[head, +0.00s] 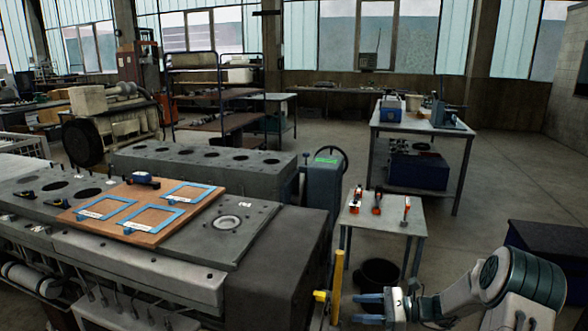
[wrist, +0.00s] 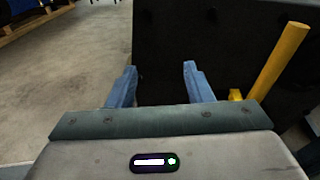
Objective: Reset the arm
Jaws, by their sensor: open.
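My gripper (head: 370,308) is at the lower right of the head view, low beside the right end of the grey engine block (head: 290,250). Its two blue fingers are apart with nothing between them. In the wrist view my gripper (wrist: 160,85) also shows open and empty, facing a dark surface. A yellow post (head: 338,285) stands just left of the fingertips in the head view. The yellow post (wrist: 280,58) is to the right of the fingers in the wrist view, apart from them.
A wooden board (head: 150,232) with blue frames lies on the engine block. A small table (head: 385,228) with several tools stands behind my gripper, with a black bin (head: 380,273) beneath it. A dark box (head: 555,240) is at right. Open floor (head: 490,215) lies beyond.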

